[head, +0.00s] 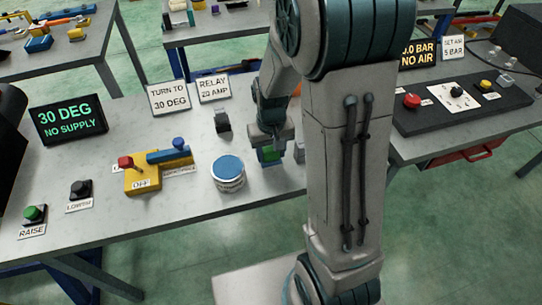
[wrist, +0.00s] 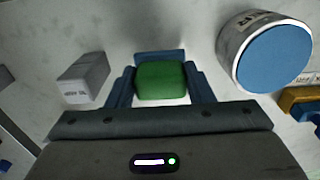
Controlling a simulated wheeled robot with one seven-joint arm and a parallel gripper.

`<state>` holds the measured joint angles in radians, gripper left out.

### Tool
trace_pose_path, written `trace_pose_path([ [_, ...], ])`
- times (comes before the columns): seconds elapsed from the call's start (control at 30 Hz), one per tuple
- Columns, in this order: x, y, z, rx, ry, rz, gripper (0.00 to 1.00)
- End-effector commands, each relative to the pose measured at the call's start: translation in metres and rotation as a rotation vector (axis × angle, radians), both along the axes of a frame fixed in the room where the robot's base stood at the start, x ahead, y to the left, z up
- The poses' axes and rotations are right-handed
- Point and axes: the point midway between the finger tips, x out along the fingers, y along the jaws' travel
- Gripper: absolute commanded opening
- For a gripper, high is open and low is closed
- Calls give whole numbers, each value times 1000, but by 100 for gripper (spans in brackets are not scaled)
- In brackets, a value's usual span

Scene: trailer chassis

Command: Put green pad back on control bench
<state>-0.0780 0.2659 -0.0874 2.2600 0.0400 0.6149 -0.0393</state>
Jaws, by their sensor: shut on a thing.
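The green pad (wrist: 160,80) sits between the two blue fingers of my gripper (wrist: 160,88), which are shut on it. A blue strip shows just beyond the pad in the wrist view. I cannot tell whether the pad touches the bench top. My arm hides the bench's right end in the head view.
A round tin with a blue lid (head: 229,172) stands left of my gripper. A small grey block (wrist: 84,78) lies on the other side. A black relay piece (head: 222,121), a yellow-and-blue switch (head: 150,172) and signs (head: 169,97) stand farther left. Bare bench lies in front.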

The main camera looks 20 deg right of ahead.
Motion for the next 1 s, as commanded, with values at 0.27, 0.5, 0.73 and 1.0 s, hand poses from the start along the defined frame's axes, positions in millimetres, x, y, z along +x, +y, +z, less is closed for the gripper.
trace_pose_path([
  [0.27,-1,0,-28,0,3,-1,29],
  [0.5,-1,0,-29,0,1,0,29],
  [0.73,-1,0,-31,0,1,0,69],
  [1.0,-1,0,-29,0,1,0,69],
])
